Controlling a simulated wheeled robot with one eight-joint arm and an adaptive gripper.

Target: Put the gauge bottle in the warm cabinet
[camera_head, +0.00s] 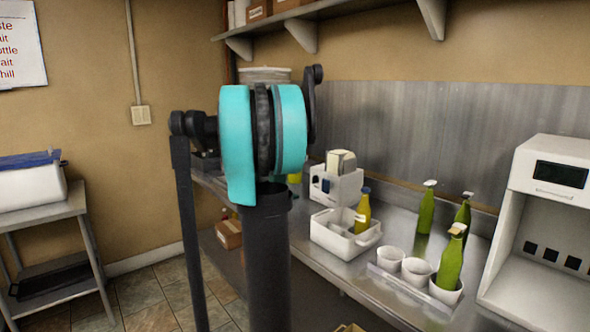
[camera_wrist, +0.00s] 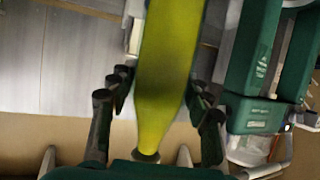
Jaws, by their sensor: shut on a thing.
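My gripper (camera_wrist: 157,88) is shut on a yellow-green bottle (camera_wrist: 168,45). In the wrist view its fingers lie on both sides of the bottle, and the narrow neck points to the bottom of the picture. No gauge can be made out on it. In the head view my arm hides the gripper; a bit of yellow-green (camera_head: 296,178) shows just behind the arm, perhaps the same bottle. A white cabinet (camera_head: 558,148) with a dark display and an open front stands on the counter at the right, probably the warm cabinet. Nothing is seen inside its visible part.
A white bin (camera_head: 338,238) holds an amber bottle (camera_head: 363,212) with a blue cap. Green bottles (camera_head: 426,210) stand near the back. A tray with white cups (camera_head: 417,270) holds another green bottle (camera_head: 452,262). Dark green frames (camera_wrist: 252,60) show beside the gripper.

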